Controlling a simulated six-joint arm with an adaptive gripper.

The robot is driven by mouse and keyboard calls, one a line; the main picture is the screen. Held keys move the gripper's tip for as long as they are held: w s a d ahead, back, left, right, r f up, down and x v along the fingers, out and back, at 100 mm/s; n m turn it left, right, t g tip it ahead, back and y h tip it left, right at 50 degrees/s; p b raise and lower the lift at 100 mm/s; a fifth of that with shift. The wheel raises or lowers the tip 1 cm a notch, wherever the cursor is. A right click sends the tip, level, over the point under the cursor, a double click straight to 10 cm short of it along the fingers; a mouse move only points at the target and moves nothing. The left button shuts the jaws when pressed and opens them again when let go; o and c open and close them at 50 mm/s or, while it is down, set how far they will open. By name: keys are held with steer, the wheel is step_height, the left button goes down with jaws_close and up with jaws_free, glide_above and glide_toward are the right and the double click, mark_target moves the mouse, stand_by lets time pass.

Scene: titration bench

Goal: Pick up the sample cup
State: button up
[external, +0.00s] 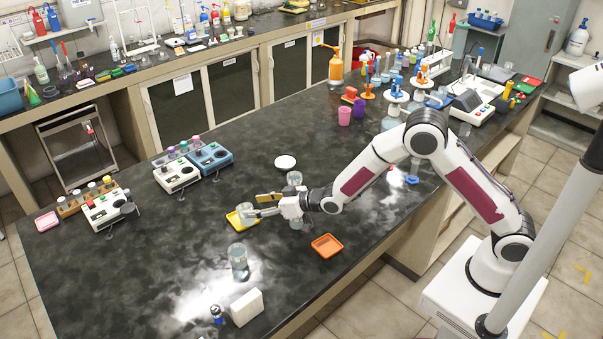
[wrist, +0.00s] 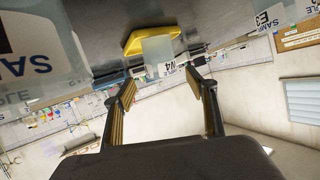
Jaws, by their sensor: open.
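A clear sample cup (external: 246,209) stands on a yellow tray (external: 233,222) on the dark bench. My gripper (external: 262,205) is open and level, just right of that cup. In the wrist view my gripper's (wrist: 160,84) fingers are spread, with the cup ahead of the gap and apart from the tips. Nothing is held. Another cup (wrist: 262,18) is marked "SAMPLE E3". A large cup marked "SAM" (wrist: 35,50) is close at the left.
A clear cup (external: 294,178) stands behind my gripper and a tall one (external: 238,262) in front. An orange tray (external: 327,245) lies to the right. A white lid-like disc (external: 285,162) lies farther back. A white box (external: 246,307) stands near the front edge. The left bench middle is clear.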

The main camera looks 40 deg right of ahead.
mark_target(245, 208)
steer(key=shift+x, duration=2.55)
steer(key=shift+s+a, duration=0.1)
steer(key=c, duration=1.4)
steer(key=shift+o, duration=0.2)
step_height(245, 208, up, 10)
steer(key=shift+r, duration=0.1)
